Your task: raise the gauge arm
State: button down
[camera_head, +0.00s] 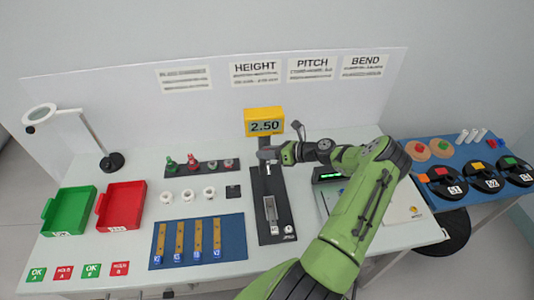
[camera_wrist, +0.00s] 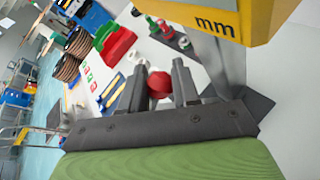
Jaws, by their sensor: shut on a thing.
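The height gauge has a yellow display (camera_head: 264,113) reading 2.50, on a dark post above a long black base (camera_head: 262,190). In the wrist view the yellow housing (camera_wrist: 262,15) marked "mm" fills the upper right. My gripper (camera_head: 270,155) is at the post, just below the display. In the wrist view my gripper (camera_wrist: 160,80) is shut on a red ball knob (camera_wrist: 159,84), which sits between its two dark fingers. The knob appears to be the gauge arm's handle; the rest of that arm is hidden. In the head view my gripper hides the knob.
Green (camera_head: 68,211) and red (camera_head: 121,206) trays stand at the left, near a magnifier lamp (camera_head: 112,160). A blue mat (camera_head: 190,240) with brass strips lies left of the gauge. My arm covers the right part of the table. A blue side table (camera_head: 455,190) holds black reels.

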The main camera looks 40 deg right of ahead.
jog(key=c, duration=0.8)
grip_release()
jog(key=shift+c, duration=0.2)
jog(key=b+v, duration=0.1)
jog(key=v, duration=1.4)
jog(key=shift+s+d+r, duration=0.2)
